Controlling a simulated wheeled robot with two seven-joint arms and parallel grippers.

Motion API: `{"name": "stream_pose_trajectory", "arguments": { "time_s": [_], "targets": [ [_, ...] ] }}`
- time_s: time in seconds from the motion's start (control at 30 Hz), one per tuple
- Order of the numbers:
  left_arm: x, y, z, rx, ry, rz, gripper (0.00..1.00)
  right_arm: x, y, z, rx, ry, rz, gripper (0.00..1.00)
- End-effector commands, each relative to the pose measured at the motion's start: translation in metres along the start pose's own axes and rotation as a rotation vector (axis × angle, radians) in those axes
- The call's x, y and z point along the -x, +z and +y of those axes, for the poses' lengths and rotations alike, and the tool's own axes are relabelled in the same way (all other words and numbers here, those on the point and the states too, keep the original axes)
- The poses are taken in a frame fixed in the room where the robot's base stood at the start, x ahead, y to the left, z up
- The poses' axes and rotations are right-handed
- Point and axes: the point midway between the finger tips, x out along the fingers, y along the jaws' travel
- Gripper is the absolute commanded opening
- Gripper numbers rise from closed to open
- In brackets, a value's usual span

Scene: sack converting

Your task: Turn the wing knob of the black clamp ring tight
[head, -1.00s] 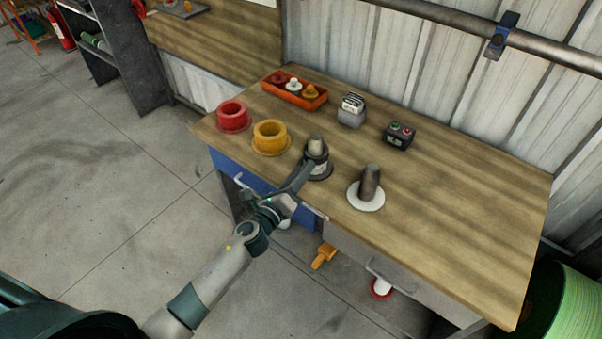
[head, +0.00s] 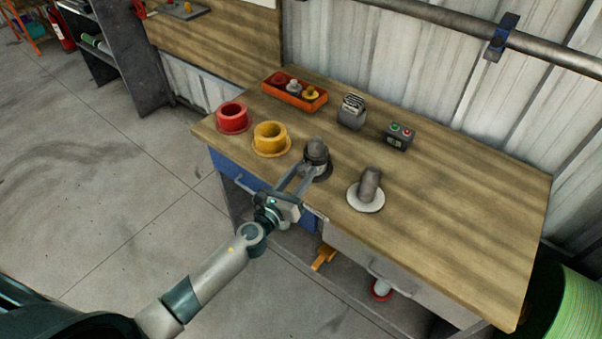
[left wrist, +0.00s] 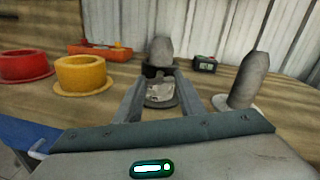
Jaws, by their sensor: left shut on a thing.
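In the left wrist view, the ring's dark band (left wrist: 151,71) shows under the grey post (left wrist: 161,50). My left gripper (head: 308,168) reaches in from the front, its two fingers spread to either side of the ring's near face. It is shut on the wing knob, which is mostly hidden between the fingertips (left wrist: 160,82). My right gripper is not in view.
A red collar (head: 232,118) and a yellow collar (head: 270,139) stand to the left. A second grey post on a white disc (head: 366,200) stands close on the right. Behind are an orange tray (head: 316,104), a grey card holder (head: 351,119) and a button box (head: 398,143). The table's right side is clear.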

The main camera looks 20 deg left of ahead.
Motion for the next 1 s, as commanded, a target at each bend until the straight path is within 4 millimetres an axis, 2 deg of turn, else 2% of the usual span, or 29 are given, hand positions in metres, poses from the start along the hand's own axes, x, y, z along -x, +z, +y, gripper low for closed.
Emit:
{"name": "stream_pose_trajectory", "arguments": {
  "time_s": [0.27,0.3,0.37,0.77,1.0],
  "targets": [
    [0.0,-0.001,0.0,0.0,0.0,0.001,0.13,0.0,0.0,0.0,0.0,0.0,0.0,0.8],
    [0.0,-0.001,0.0,0.001,0.0,0.001,0.4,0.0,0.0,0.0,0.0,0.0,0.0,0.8],
    [0.0,-0.001,0.0,0.001,0.0,0.001,0.55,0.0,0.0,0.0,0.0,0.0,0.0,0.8],
    [0.002,-0.001,0.0,0.001,0.0,0.001,0.55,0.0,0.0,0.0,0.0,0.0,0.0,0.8],
    [0.022,-0.002,0.001,0.001,-0.001,0.002,0.55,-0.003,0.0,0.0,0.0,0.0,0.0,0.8]
  ]
}}
